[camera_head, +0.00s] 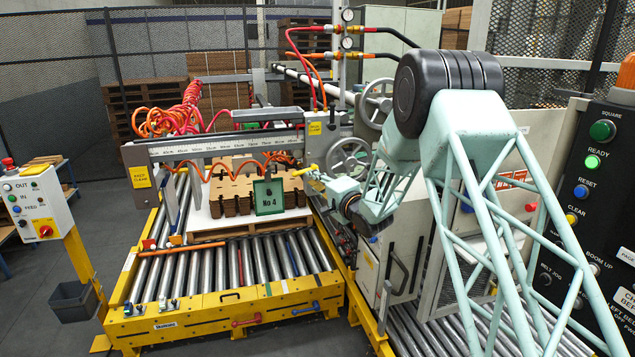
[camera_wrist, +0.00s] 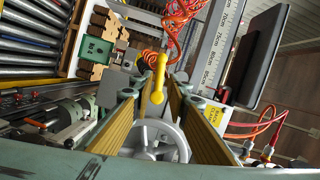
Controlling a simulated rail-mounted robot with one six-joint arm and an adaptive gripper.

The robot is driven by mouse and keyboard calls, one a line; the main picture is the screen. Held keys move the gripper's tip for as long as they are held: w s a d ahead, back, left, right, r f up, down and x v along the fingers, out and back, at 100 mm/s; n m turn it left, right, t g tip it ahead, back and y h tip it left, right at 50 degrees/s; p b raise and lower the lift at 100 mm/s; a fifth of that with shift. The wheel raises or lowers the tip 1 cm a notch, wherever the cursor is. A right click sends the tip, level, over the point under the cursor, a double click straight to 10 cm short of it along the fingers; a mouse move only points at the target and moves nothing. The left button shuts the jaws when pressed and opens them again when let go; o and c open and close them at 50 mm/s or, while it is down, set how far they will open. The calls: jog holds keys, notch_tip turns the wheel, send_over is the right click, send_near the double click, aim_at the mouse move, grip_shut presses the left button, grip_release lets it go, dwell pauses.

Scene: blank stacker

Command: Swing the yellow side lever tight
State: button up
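The yellow side lever (camera_wrist: 158,82) shows in the wrist view as a short rod with rounded ends. In the head view it appears as a small yellow piece (camera_head: 306,171) at the right end of the measuring beam, close to my gripper (camera_head: 322,183). In the wrist view my gripper (camera_wrist: 160,88) is open, with one padded finger on each side of the lever and a visible gap to both. I cannot tell how deep the lever sits between the fingers. The lever's mount is partly hidden.
A grey handwheel (camera_wrist: 155,140) is close below the lever in the wrist view. The beam with its scale (camera_head: 225,145), red and orange hoses (camera_head: 180,115) and stacked brown blanks with a green No 4 card (camera_head: 268,196) are nearby. A roller conveyor (camera_head: 240,265) lies in front.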

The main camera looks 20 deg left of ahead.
aim_at(303, 173)
jog(key=shift+p+x, duration=1.05)
jog(key=shift+x, duration=2.55)
jog(key=f+n, duration=0.1)
jog(key=n, duration=0.1)
jog(key=n+h+b, duration=0.1)
jog(key=n, duration=0.1)
jog(key=d+f+n+b, duration=0.1)
jog(key=n, duration=0.1)
jog(key=shift+w+d+f+h, duration=0.1)
jog(key=shift+w+f+h, duration=0.3)
jog(key=shift+n, duration=0.3)
jog(key=shift+w+d+f+n+h+b, duration=0.25)
jog(key=shift+n+b, duration=0.5)
jog(key=shift+b, duration=0.65)
jog(key=shift+w+d+f+n+h+b, duration=0.15)
jog(key=shift+d+n+h+b, duration=0.2)
jog(key=shift+n+b, duration=0.7)
jog(key=shift+w+d+f+n+h+b, duration=0.2)
jog(key=shift+n+h+b, duration=0.15)
jog(key=shift+b, duration=1.35)
jog(key=shift+w+d+n+t+h+b, duration=0.2)
jog(key=shift+n+b, duration=0.4)
jog(key=shift+b, duration=0.9)
jog(key=shift+w+d+n+t+h+b, duration=0.15)
jog(key=shift+d+n+t+b, duration=0.3)
jog(key=shift+b, duration=1.05)
jog(key=shift+w+n+b, duration=0.1)
jog(key=shift+n+b, duration=0.3)
jog(key=shift+b, duration=0.45)
jog(key=shift+r, duration=0.1)
